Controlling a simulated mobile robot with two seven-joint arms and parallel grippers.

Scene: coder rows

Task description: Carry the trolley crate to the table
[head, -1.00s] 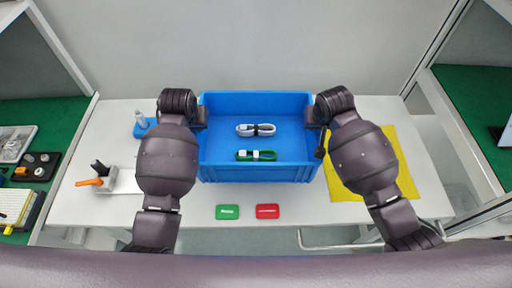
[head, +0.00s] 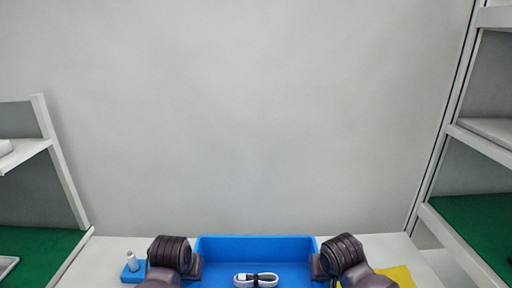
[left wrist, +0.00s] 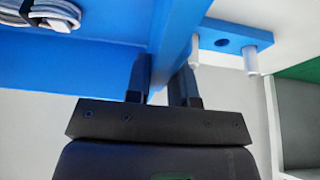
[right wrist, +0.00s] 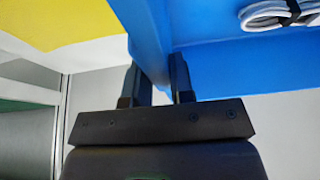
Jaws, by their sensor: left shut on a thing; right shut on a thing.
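The blue crate (head: 255,241) is at the bottom middle of the head view, its front part cut off by the frame edge. A white cable bundle with a black tie (head: 256,280) lies inside it. My left gripper (left wrist: 160,72) is shut on the crate's left wall, one finger on each side. My right gripper (right wrist: 158,72) is shut on the crate's right wall in the same way. The white table (head: 106,252) shows around and behind the crate. Whether the crate's underside touches the table cannot be seen.
A blue block with a white peg (head: 131,271) stands on the table left of the crate. A yellow mat (head: 398,275) lies to the right. Shelf units with green surfaces stand at left (head: 30,255) and right (head: 470,225). A plain wall is behind.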

